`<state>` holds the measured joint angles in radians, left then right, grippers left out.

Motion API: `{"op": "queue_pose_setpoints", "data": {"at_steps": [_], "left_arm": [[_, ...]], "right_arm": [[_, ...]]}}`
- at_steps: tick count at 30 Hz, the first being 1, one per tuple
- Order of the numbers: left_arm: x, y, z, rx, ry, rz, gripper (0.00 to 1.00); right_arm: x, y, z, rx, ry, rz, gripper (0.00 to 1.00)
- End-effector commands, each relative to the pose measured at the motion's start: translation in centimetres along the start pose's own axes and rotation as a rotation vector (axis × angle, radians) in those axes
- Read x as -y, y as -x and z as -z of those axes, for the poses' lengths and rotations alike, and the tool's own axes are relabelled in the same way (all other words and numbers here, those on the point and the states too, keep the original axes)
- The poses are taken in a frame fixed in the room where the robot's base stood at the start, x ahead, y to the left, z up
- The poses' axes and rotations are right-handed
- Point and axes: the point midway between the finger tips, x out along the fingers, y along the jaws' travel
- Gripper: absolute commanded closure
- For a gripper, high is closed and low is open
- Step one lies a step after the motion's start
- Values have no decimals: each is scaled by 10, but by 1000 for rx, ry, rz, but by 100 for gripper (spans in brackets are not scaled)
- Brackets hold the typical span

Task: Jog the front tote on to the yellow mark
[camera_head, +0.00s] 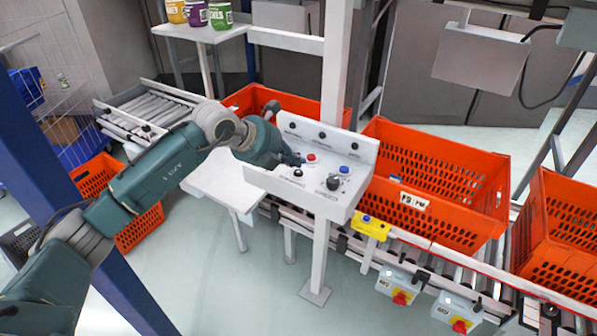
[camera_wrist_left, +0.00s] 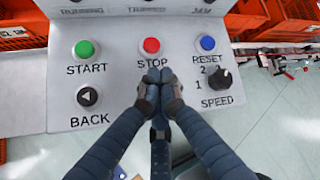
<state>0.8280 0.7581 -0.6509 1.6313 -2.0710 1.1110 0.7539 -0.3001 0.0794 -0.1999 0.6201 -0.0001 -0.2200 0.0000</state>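A white control panel (camera_head: 318,204) stands in front of the conveyor. In the left wrist view it carries a green START button (camera_wrist_left: 85,49), a red STOP button (camera_wrist_left: 151,46), a blue RESET button (camera_wrist_left: 208,43), a black BACK button (camera_wrist_left: 87,95) and a SPEED knob (camera_wrist_left: 220,80). My left gripper (camera_head: 293,159) is over the panel, its fingers (camera_wrist_left: 160,76) closed together and empty, just below STOP in the wrist view; contact is unclear. Orange totes stand on the conveyor: one in the middle (camera_head: 440,232), one at right (camera_head: 562,280), one behind the panel (camera_head: 235,103). No yellow floor or belt mark is clear.
A yellow box with a blue button (camera_head: 371,228) is on the conveyor's near rail. Grey boxes with red switches (camera_head: 397,287) hang below it. A white post (camera_head: 335,70) rises behind the panel. Coloured tins (camera_head: 197,13) stand on a shelf at the back left.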

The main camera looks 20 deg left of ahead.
Motion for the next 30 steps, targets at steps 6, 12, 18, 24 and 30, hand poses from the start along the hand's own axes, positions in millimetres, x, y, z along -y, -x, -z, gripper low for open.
{"op": "queue_pose_setpoints", "data": {"at_steps": [6,12,18,24,30], "left_arm": [[-2,-2,2,0,0,0,100],[-5,-6,5,0,0,0,100],[-4,-6,4,0,0,0,100],[-5,-6,5,0,0,0,100],[-6,-8,6,0,0,0,100]], "right_arm": [[0,-3,0,0,0,0,100],[0,-8,-1,0,0,0,100],[0,-8,-1,0,1,0,100],[0,-8,-1,0,1,0,100],[0,-10,-1,0,0,0,100]]}}
